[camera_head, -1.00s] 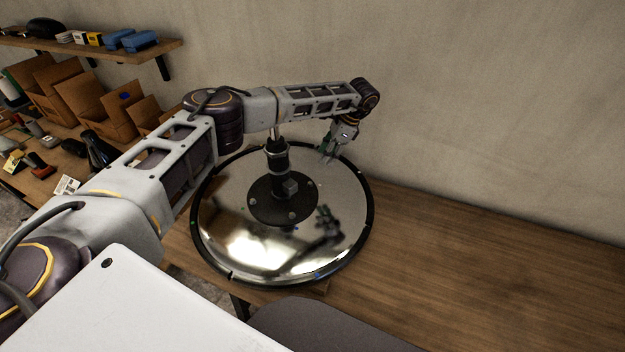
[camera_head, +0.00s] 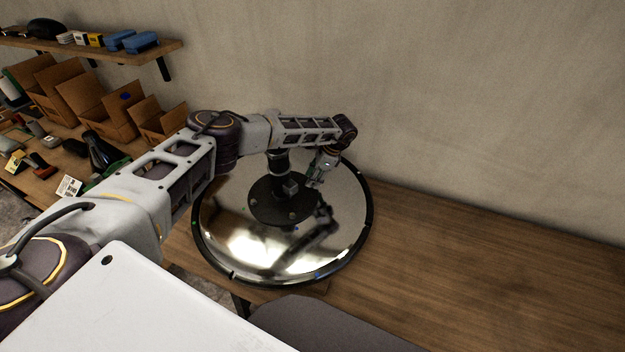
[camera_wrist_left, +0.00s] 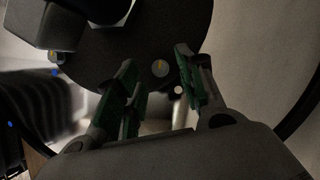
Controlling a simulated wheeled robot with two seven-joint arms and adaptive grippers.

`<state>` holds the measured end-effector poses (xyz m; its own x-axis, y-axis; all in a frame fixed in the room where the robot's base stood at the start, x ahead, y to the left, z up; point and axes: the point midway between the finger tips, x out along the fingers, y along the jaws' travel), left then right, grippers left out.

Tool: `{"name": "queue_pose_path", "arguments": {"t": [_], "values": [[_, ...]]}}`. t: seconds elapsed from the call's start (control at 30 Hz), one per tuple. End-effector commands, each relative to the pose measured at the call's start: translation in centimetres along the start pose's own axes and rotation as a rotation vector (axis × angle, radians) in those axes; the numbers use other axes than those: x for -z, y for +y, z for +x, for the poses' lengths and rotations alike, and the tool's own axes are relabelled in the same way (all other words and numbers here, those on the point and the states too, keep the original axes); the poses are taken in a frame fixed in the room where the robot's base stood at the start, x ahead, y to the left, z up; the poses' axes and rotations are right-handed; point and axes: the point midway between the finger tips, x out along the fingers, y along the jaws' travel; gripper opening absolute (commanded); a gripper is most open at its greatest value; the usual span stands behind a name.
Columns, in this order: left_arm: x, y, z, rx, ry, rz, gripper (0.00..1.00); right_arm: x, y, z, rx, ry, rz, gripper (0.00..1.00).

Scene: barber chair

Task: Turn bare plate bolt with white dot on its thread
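A round black plate (camera_head: 262,203) with several bolts lies at the centre of a mirror-like disc base (camera_head: 235,240). My left gripper (camera_head: 316,180) is over the plate's right side. In the wrist view it (camera_wrist_left: 156,60) is open, with green pads and nothing held. My right gripper is not in view.
A dark column (camera_head: 279,161) rises from the plate beside my left arm. The wooden table (camera_head: 470,265) is clear to the right. The wall (camera_head: 450,100) stands behind. Cardboard boxes (camera_head: 105,115) and a shelf (camera_head: 90,52) are at the left.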

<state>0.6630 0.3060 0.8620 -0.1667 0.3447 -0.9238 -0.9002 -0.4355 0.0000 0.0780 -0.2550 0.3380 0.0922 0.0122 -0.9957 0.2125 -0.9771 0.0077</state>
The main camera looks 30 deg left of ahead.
Motion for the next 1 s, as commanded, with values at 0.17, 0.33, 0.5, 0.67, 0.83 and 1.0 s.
{"name": "queue_pose_path", "arguments": {"t": [0.17, 0.33, 0.5, 0.67, 0.83, 1.0], "values": [[0.0, 0.1, 1.2, -0.001, -0.001, 0.002, 0.39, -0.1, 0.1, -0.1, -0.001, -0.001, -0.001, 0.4], [0.1, 0.1, 1.6, 0.0, 0.0, 0.001, 0.39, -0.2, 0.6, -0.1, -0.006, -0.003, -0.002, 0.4], [0.1, 0.1, 1.6, 0.0, 0.0, 0.001, 0.39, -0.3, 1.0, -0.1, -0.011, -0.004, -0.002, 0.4], [0.0, 0.1, 1.5, 0.0, 0.0, 0.001, 0.23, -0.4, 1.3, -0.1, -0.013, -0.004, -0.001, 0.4], [0.0, 0.1, 1.5, 0.0, 0.0, 0.001, 0.01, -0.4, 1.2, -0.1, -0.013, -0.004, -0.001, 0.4], [0.0, 0.0, 1.5, 0.0, 0.0, 0.001, 0.0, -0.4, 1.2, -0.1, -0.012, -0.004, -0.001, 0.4]]}}
